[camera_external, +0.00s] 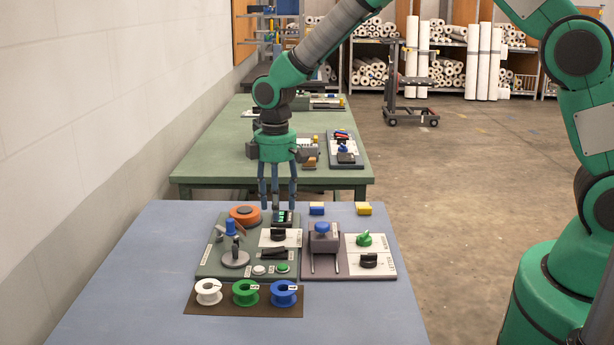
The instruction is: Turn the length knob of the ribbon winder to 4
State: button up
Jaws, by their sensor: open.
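The ribbon winder (207,262) is a dark green-grey board on the blue table. It carries an orange spool, a small display with green digits (283,217), a grey crank-like part, and a grey and a green button. A black knob (278,234) sits on a white plate on the winder; it looks like the length knob, but its scale and setting are too small to read. My gripper (277,206) points down over the back of the winder, near the display and behind the knob. Its fingers are spread, with nothing seen between them, and appear clear of the knob.
Beside the winder, another panel (326,285) has a blue-topped slider, a green knob (364,239) and a black knob (369,261). White, green and blue spools (284,293) stand on a brown mat in front. A blue and a yellow block (363,209) lie behind. The right table side is clear.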

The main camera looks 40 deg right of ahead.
aim_at(278, 233)
notch_tip(278, 233, down, 6)
jog(key=shift+f+b, duration=0.25)
jog(key=shift+b, duration=0.25)
jog(key=shift+c, duration=0.5)
jog(key=c, duration=1.1)
